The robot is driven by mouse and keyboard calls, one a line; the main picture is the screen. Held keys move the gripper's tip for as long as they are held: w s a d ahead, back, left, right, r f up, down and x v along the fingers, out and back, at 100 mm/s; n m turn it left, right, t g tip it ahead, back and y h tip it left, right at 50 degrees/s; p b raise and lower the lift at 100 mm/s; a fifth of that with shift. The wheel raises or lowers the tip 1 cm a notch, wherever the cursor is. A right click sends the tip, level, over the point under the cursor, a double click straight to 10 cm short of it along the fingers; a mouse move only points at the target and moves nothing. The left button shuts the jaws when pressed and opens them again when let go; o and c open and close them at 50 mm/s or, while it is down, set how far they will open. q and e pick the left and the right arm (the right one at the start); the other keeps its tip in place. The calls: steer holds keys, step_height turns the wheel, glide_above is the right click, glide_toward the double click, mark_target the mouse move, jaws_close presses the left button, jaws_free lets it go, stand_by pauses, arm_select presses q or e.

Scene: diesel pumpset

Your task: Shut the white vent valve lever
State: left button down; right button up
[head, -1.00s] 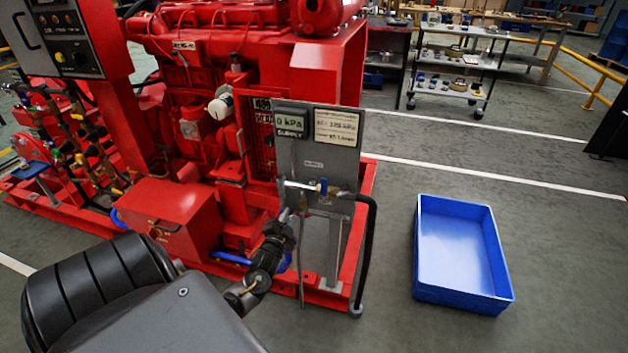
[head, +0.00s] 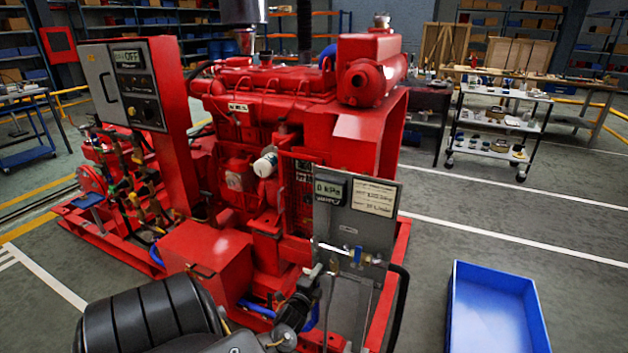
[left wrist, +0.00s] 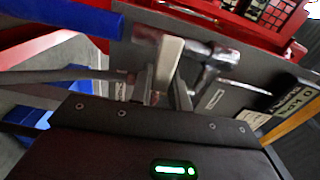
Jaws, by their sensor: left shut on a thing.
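The white vent valve lever (left wrist: 168,62) shows in the left wrist view as a pale flat bar at a metal pipe fitting. My left gripper (left wrist: 165,92) is closed around its near end. In the head view my left gripper (head: 317,272) is at the left end of the valve pipework, low on the grey gauge panel (head: 385,232). The lever is too small and too covered there to make out clearly. A blue valve handle (head: 357,255) is just right of it on the same pipework. My right gripper is not in view.
The panel's display (head: 329,188) reads 0 kPa. The red pumpset (head: 270,100) stands behind and left of the panel. A black hose (head: 401,300) hangs at its right edge. A blue crate (head: 495,310) is on the floor to the right, with clear floor around it.

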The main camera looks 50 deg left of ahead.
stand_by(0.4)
arm_select(q)
steer(key=c, duration=1.3)
jaws_free()
steer(key=v, duration=1)
steer(key=shift+s+d, duration=0.15)
steer(key=shift+s, duration=0.25)
